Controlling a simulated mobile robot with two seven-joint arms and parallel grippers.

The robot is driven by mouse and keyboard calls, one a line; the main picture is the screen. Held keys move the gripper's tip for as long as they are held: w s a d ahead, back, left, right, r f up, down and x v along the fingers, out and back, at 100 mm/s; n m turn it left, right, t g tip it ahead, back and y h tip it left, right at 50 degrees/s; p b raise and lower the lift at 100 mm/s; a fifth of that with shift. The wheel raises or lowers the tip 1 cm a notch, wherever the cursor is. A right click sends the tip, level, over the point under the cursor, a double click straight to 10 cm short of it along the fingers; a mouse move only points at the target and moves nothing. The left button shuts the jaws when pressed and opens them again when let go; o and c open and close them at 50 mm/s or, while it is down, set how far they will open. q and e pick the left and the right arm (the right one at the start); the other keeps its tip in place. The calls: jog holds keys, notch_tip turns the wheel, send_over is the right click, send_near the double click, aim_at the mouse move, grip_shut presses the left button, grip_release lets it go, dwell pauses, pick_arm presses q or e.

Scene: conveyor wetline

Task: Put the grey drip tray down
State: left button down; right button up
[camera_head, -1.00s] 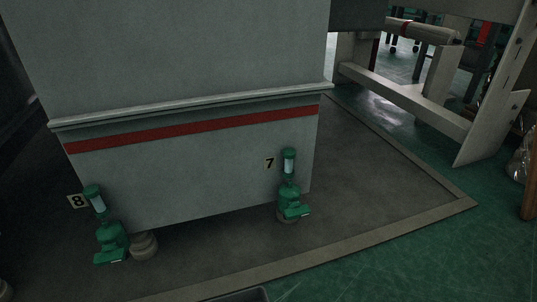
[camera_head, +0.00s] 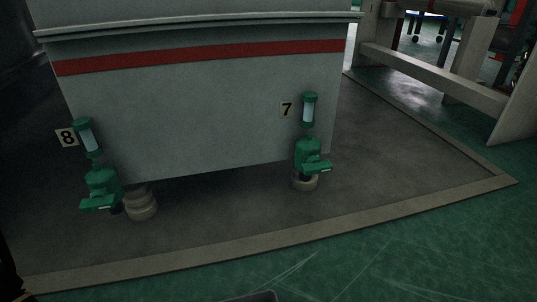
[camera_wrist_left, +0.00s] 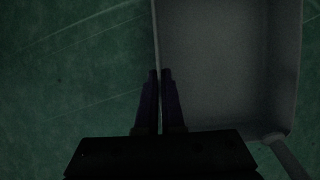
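The grey drip tray (camera_wrist_left: 215,65) fills the right half of the left wrist view, with its thin rim running up the middle. My left gripper (camera_wrist_left: 160,72) has its two dark fingers close together on either side of that rim, shut on the tray's wall. The tray's inside looks empty. In the head view only a small dark grey edge, probably the tray (camera_head: 264,296), shows at the bottom. The tray's height above the floor cannot be told. My right gripper is not seen.
A grey machine cabinet (camera_head: 200,115) with a red stripe stands ahead. Green-capped units by labels 8 (camera_head: 101,185) and 7 (camera_head: 309,155) stick out at its base. A raised border (camera_head: 260,246) edges the dark pad. Green floor (camera_head: 400,250) in front is clear.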

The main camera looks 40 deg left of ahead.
pick_arm(q)
jog(key=shift+f, duration=0.1)
jog(key=c, duration=1)
grip_release()
jog(key=shift+c, duration=0.2)
